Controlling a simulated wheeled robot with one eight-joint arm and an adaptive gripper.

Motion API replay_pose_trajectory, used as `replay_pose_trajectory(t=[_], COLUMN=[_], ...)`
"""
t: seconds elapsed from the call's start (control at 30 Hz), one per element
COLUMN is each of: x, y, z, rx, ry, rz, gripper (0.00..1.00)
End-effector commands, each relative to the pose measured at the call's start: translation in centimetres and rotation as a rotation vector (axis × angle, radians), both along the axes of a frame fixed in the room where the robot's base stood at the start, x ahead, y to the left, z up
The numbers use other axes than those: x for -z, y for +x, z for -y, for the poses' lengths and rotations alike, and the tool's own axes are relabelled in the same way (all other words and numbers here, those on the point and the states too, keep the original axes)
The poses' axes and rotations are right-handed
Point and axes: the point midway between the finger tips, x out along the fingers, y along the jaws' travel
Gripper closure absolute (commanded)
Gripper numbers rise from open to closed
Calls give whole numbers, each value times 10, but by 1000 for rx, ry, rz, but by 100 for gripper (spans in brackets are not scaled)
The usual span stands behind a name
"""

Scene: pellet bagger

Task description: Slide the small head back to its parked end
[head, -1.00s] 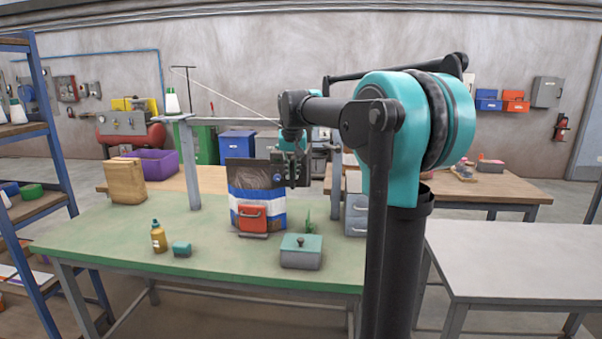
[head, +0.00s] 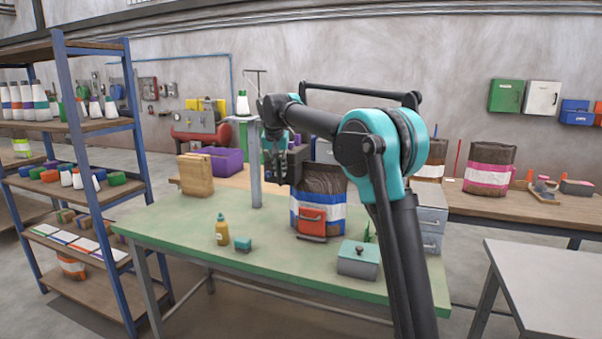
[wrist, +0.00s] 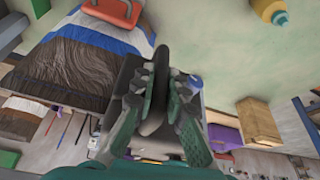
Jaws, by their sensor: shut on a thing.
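My gripper (head: 272,148) is at the left of the bag, close to the grey post (head: 255,175) of the rail frame. In the wrist view my gripper (wrist: 157,85) is shut on a dark rounded handle (wrist: 161,62), with a finger on each side. The small head (wrist: 128,75) shows as a dark grey block behind the handle, partly hidden by the fingers. In the head view my arm covers most of the head and rail. The brown, white and blue bag (head: 322,185) stands upright on the green table, right of my gripper.
A red-handled piece (head: 311,218) is in front of the bag. A paper sack (head: 195,175) and purple bin (head: 225,160) are at left.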

Motion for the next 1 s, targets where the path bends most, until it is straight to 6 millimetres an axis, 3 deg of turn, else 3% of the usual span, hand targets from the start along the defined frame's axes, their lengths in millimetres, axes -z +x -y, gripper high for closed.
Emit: replay_pose_trajectory(t=[0.03,0.2,0.5,0.7,1.0], x=[0,0,0,0,0], y=[5,18,33,37,38], z=[-16,-56,-101,-114,-116], rx=[-4,-4,-1,-1,0], ry=[1,1,1,1,1], rz=[1,0,0,0,0], gripper=[100,100,100,100,100])
